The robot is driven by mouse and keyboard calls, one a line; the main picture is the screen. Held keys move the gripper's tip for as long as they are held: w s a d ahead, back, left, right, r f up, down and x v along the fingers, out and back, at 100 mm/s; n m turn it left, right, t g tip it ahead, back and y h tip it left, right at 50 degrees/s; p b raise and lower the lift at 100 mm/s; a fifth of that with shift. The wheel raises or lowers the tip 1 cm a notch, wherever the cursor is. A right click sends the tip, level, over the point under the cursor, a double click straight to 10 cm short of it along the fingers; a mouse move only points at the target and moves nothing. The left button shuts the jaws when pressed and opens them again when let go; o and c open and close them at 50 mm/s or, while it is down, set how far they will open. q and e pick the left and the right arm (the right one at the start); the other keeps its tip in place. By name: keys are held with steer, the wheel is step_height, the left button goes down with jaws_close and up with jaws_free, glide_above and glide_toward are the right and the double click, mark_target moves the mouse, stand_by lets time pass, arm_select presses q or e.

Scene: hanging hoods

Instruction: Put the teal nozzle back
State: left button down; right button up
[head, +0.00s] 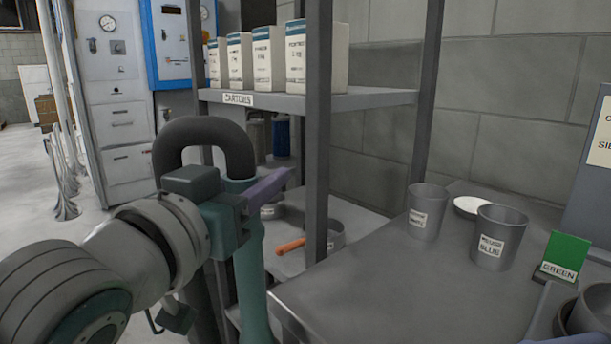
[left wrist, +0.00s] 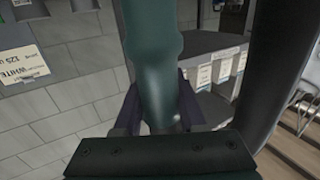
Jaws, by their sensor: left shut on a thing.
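The teal nozzle (head: 252,265) is an upright tube left of the table's near corner in the head view. A thick dark hose (head: 205,130) loops over from its top. My left gripper (head: 255,198) is shut around the upper part of the nozzle; one purplish finger shows past it. In the left wrist view the nozzle (left wrist: 153,60) stands between the two fingers (left wrist: 158,112), with the hose (left wrist: 265,75) to its right. I see no holder for the nozzle that I can make out.
A grey table (head: 365,290) at right bears two grey cups (head: 428,212) (head: 500,250), a white dish (head: 470,207) and a green card (head: 565,256). Behind the nozzle stands a shelf (head: 375,97) with white cartons (head: 268,58) and dark posts. Open floor (head: 22,180) lies at far left.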

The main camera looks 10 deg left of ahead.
arm_select(q)
step_height(320, 180, down, 10)
steer(key=b, duration=0.7)
steer(key=shift+r, duration=0.2)
stand_by(1.5)
steer(key=shift+c, duration=2)
jaws_free()
steer(key=s, duration=0.3)
steer(key=s+a+p, duration=0.1)
steer(key=s, duration=0.2)
steer(key=s+a+p, duration=0.1)
steer(key=s, duration=0.2)
steer(key=shift+s, duration=0.35)
